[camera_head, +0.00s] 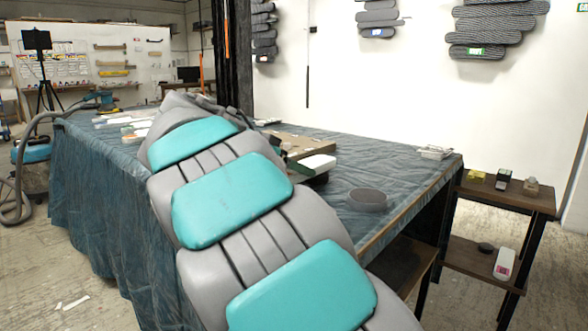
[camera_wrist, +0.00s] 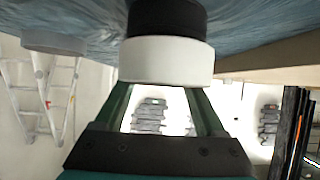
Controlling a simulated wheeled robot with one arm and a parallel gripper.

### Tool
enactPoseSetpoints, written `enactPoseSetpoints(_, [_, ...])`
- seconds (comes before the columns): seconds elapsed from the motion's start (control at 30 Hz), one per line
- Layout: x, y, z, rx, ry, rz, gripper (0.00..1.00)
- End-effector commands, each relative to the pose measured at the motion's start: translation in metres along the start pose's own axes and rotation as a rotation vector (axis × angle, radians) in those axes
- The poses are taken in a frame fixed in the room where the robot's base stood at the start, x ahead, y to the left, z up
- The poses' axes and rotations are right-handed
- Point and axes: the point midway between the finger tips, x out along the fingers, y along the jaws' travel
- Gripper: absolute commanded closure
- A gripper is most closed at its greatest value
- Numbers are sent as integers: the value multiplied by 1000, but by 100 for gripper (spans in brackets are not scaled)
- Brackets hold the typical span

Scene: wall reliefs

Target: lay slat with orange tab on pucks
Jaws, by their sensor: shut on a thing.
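In the wrist view, which looks upside down, my gripper (camera_wrist: 165,95) is shut on a pale piece with a rounded end (camera_wrist: 165,60), probably the slat seen end-on. A black puck-like round (camera_wrist: 166,18) shows directly beyond it, lower in the real room; I cannot tell if they touch. The head view shows a white slab end (camera_head: 318,162) past my arm, which hides my gripper there. A grey round puck (camera_head: 367,200) lies on the table to its right and also shows in the wrist view (camera_wrist: 53,42). No orange tab is visible.
The table (camera_head: 400,178) has a blue cloth. A brown board (camera_head: 305,146) lies behind the slab. Small white items (camera_head: 435,152) lie at the right corner. A side shelf (camera_head: 515,197) holds small things. Wall reliefs of stacked grey slats (camera_head: 490,28) hang behind.

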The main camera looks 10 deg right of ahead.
Motion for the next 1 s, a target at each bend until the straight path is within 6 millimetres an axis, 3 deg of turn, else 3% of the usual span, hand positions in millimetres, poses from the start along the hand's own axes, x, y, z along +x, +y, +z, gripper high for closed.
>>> enactPoseSetpoints(0.3, [2, 0, 3, 0, 1, 0, 91])
enactPoseSetpoints(0.33, [2, 0, 4, 0, 0, 0, 25])
enactPoseSetpoints(0.53, [2, 0, 4, 0, 0, 0, 2])
enactPoseSetpoints(0.83, [1, 0, 2, 0, 0, 0, 0])
enactPoseSetpoints(1.0, [-5, 0, -8, -1, -2, -1, 0])
